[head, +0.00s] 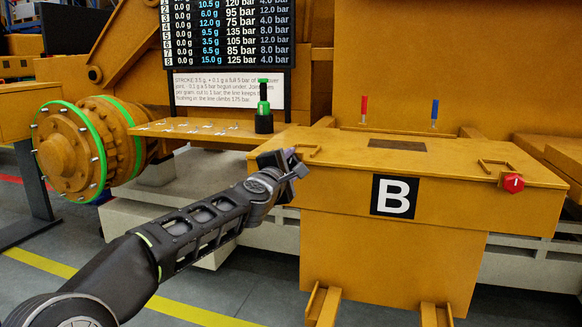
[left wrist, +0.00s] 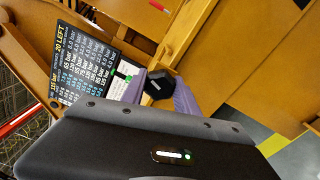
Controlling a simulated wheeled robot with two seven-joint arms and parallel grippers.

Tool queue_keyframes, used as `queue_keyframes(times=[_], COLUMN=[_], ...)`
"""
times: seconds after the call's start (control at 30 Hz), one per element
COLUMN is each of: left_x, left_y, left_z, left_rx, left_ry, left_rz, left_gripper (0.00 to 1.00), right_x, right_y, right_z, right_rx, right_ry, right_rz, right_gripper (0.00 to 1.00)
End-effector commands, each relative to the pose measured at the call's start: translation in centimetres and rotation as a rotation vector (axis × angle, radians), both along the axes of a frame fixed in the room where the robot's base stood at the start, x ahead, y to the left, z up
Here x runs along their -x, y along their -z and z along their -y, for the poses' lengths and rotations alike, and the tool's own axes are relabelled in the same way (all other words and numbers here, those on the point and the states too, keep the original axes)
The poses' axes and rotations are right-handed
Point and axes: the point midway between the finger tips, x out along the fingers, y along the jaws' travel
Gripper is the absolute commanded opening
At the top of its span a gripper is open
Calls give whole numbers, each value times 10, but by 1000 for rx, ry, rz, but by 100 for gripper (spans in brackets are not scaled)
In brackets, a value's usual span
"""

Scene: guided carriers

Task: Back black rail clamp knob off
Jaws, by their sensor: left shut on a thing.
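My left gripper (head: 292,165) is at the left front corner of the orange box marked B (head: 460,211). In the left wrist view its two purple-grey fingers (left wrist: 160,92) are shut on a black faceted knob (left wrist: 158,82), one finger on each side. The knob has a small pale mark on its face. In the head view I cannot make out the knob, as my gripper covers that spot. My right gripper is in neither view.
A red knob (head: 512,183) sits at the box's right front corner. A green-ringed flange (head: 82,150) is left.

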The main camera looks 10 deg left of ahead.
Motion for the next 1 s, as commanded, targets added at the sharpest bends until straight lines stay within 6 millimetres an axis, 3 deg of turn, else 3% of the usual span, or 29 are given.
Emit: queue_keyframes(times=[0.3,0.8,0.83,1.0], left_x=[0,0,0,0], left_y=[2,2,2,1], left_z=[0,0,0,0], left_rx=[139,160,160,160], left_ry=[1,0,0,0], left_rz=[-11,-14,-14,-13], left_gripper=[0,0,39,53], right_x=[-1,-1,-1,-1], right_y=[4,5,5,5], right_z=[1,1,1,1], right_rx=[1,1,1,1], right_ry=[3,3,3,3], right_rz=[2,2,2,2], right_gripper=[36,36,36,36])
